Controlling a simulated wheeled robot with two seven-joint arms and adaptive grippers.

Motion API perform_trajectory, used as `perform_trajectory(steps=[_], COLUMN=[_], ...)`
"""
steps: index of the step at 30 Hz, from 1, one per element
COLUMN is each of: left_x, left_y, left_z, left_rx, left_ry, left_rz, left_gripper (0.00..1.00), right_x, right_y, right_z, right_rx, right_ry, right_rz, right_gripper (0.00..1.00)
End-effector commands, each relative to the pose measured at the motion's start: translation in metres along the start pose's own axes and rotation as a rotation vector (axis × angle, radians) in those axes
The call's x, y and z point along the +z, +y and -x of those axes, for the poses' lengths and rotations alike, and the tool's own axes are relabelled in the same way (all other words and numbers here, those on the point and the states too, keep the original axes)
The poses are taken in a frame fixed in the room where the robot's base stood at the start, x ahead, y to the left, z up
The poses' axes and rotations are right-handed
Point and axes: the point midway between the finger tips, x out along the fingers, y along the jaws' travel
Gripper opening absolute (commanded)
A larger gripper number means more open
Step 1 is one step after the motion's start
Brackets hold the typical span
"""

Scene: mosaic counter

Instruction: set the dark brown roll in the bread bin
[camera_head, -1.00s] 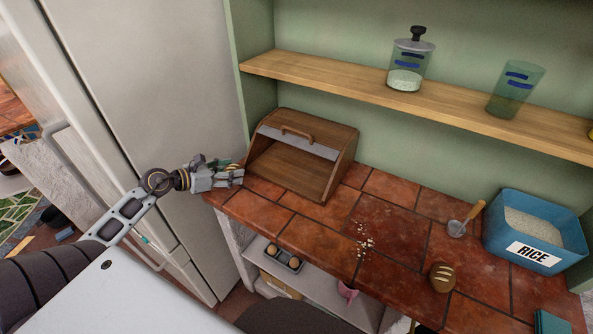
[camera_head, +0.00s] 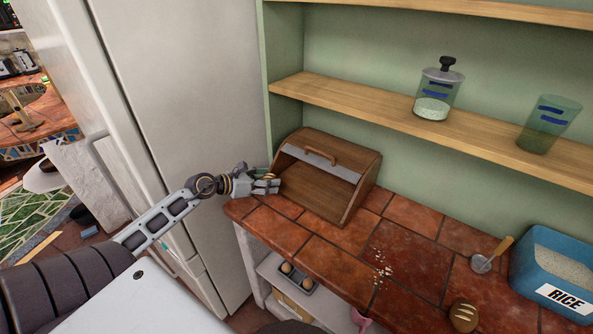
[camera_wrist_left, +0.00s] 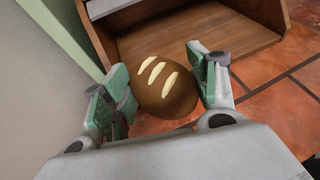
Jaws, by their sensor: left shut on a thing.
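The dark brown roll (camera_wrist_left: 165,92), with pale slashes on top, sits between the fingers of my left gripper (camera_wrist_left: 164,88) in the left wrist view. My left gripper (camera_head: 270,184) is shut on it; in the head view the fingers mostly hide the roll. The wooden bread bin (camera_head: 312,191) stands on the counter against the back wall, its front open. The gripper is at the bin's left front corner. In the wrist view the bin's bare floor (camera_wrist_left: 215,40) shows just beyond the roll, which is outside the bin. My right gripper is not in view.
A lighter brown roll (camera_head: 464,316), crumbs (camera_head: 382,274), a scoop (camera_head: 488,258) and a blue rice tub (camera_head: 553,275) are on the tiled counter (camera_head: 410,250). A shelf (camera_head: 390,110) with jars runs above. A fridge (camera_head: 195,110) stands left.

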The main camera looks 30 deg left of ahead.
Motion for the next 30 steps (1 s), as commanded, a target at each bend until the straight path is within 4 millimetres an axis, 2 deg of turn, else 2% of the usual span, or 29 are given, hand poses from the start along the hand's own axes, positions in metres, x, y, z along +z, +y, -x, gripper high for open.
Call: perform_trajectory(steps=[30], left_x=[0.031], left_y=[-0.001], left_z=[-0.072], left_rx=[0.0], left_ry=[-0.002], left_rz=[0.001], left_gripper=[0.28], right_x=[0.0], right_y=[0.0], right_z=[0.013], right_rx=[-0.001], right_ry=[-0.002], right_rz=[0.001], right_gripper=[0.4])
